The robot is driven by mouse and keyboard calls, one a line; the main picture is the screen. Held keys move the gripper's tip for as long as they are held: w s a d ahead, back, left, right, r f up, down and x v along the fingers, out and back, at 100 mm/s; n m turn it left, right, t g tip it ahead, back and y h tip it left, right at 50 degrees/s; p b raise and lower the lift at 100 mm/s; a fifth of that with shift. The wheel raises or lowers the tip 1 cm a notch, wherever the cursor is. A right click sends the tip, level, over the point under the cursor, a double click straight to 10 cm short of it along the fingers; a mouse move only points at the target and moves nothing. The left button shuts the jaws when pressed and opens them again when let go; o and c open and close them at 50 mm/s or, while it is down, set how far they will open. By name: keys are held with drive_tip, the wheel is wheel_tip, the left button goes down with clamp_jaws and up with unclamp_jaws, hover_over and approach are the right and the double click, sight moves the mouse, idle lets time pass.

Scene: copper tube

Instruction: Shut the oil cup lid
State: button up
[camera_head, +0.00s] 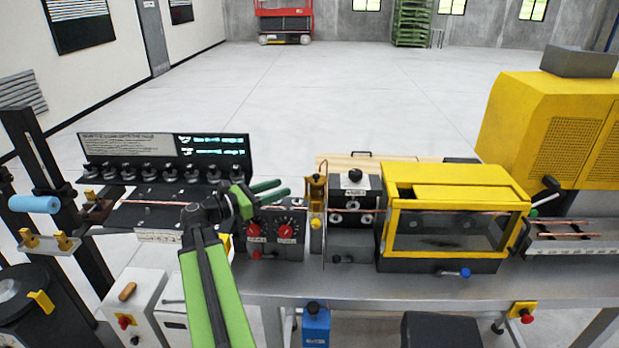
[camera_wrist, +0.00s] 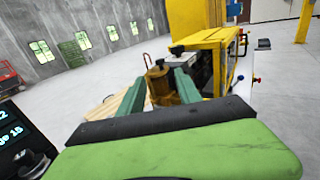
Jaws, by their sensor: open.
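The oil cup (camera_head: 317,198) is a small brass-yellow fitting on the machine bench, just left of a grey roller block. I cannot clearly tell the lid's angle. My gripper (camera_head: 286,187) is open and empty, a little left of the cup and at about the height of its upper part. In the wrist view my gripper (camera_wrist: 160,80) has its fingers apart, pointing toward the cup.
Red-knobbed controls (camera_head: 270,231) lie under my gripper. The grey roller block (camera_head: 353,210) and a yellow guarded box (camera_head: 455,215) stand right of the cup. A black panel with a lit display (camera_head: 210,146) is at left. A copper tube (camera_head: 160,203) runs along the bench.

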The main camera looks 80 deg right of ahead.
sight(314, 177)
drive_tip(key=x, duration=1.1)
drive_tip(key=shift+s+d, duration=0.2)
clamp_jaws()
